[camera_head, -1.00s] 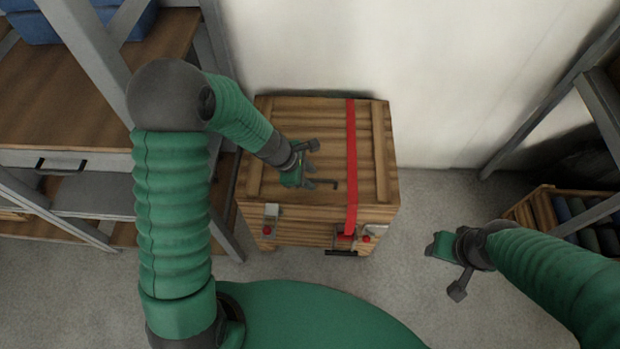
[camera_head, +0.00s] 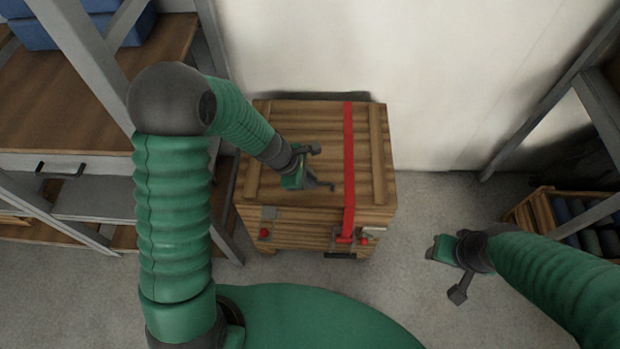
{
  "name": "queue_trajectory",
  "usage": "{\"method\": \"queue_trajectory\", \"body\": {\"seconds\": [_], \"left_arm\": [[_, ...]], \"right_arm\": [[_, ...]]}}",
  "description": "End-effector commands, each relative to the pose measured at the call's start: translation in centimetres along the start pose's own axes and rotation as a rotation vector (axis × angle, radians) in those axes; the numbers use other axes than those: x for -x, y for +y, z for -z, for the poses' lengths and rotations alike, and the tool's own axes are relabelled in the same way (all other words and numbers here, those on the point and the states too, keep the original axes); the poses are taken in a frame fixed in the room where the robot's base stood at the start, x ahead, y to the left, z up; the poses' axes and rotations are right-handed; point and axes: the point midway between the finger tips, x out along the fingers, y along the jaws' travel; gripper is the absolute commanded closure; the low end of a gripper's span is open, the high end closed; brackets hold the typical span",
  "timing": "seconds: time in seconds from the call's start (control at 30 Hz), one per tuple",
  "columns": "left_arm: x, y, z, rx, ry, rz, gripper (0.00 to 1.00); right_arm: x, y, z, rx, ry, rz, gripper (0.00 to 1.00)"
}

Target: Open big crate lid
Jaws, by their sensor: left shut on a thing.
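The big wooden crate (camera_head: 290,238) stands on the floor against the wall. Its plank lid (camera_head: 285,122) lies over it and looks closed or nearly so. A red strap (camera_head: 349,150) runs front to back over the lid's right part. Latches with red parts sit on the crate's front, one at the left (camera_head: 265,232) and one at the right (camera_head: 362,239). My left gripper (camera_head: 308,180) is over the middle of the lid, shut on a small dark handle (camera_head: 325,186), partly hidden by the gripper. My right gripper (camera_head: 450,270) is open and empty, right of the crate.
A shelf unit with a wooden top (camera_head: 85,110) and blue boxes (camera_head: 75,30) stands close on the left. A rack post (camera_head: 597,100) and a wooden bin (camera_head: 545,212) are at the right. Bare floor (camera_head: 430,200) lies between crate and bin.

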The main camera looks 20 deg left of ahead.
Motion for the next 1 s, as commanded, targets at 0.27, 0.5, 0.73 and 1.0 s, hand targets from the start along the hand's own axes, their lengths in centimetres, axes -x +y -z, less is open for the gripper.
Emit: {"method": "queue_trajectory", "body": {"seconds": [0.27,0.5,0.73,1.0], "left_arm": [[0.03,0.03,0.79,0.008,0.012,-0.003,1.00],[0.03,0.02,0.85,0.008,0.012,-0.003,1.00],[0.03,-0.01,0.87,0.008,0.012,-0.002,1.00],[0.54,0.20,0.63,0.011,0.011,0.003,1.00]], "right_arm": [[-0.02,0.00,-0.01,0.000,0.000,0.000,0.55],[-0.02,0.00,0.00,0.000,0.000,0.000,0.55],[-0.02,0.00,-0.01,0.000,0.000,0.000,0.55],[0.86,0.00,0.20,0.000,0.000,0.000,0.55]]}}
